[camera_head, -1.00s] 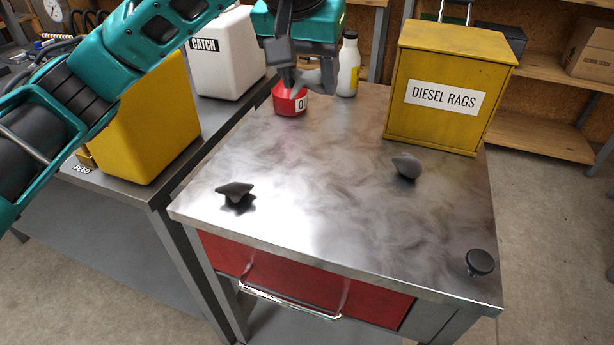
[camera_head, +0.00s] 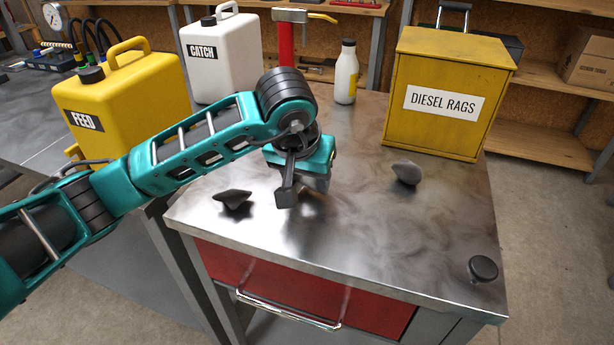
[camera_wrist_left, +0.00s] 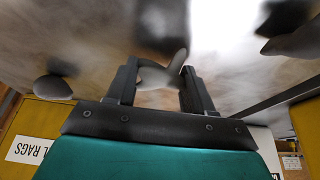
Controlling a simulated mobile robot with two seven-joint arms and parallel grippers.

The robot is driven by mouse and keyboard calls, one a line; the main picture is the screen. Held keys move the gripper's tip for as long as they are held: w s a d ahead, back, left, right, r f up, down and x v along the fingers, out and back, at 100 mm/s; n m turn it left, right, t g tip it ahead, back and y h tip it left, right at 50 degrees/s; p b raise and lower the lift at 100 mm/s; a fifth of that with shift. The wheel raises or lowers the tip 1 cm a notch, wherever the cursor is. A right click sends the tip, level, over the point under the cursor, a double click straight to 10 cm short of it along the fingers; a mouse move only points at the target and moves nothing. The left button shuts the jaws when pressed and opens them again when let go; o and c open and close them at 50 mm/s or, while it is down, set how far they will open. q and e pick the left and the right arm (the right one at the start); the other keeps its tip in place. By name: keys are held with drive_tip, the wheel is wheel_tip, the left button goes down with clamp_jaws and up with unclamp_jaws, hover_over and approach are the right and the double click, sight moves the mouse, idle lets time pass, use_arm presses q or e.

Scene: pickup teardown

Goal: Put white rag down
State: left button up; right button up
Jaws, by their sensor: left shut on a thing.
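My left gripper (camera_head: 287,192) is low over the front-middle part of the metal table top (camera_head: 330,220). In the left wrist view its two fingers are shut on a pale rag (camera_wrist_left: 160,76), close above the steel; I cannot tell if the rag touches it. In the head view the gripper hides the rag. The yellow box labelled DIESEL RAGS (camera_head: 440,95) stands at the table's back right. My right gripper is not in view.
A white bottle (camera_head: 346,75) stands at the back of the table. A black knob (camera_head: 483,268) is at the front right corner. The yellow FEED can (camera_head: 125,105) and white CATCH can (camera_head: 222,55) stand to the left.

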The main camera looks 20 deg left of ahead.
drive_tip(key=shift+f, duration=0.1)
use_arm(q)
drive_tip(key=shift+f, duration=0.2)
drive_tip(key=o, duration=1)
drive_tip(key=shift+r, duration=0.1)
drive_tip(key=shift+r, duration=0.45)
drive_tip(key=v, duration=1.1)
drive_tip(key=shift+s+r+p, duration=0.15)
drive_tip(key=shift+s+p, duration=0.05)
drive_tip(key=shift+p, duration=0.25)
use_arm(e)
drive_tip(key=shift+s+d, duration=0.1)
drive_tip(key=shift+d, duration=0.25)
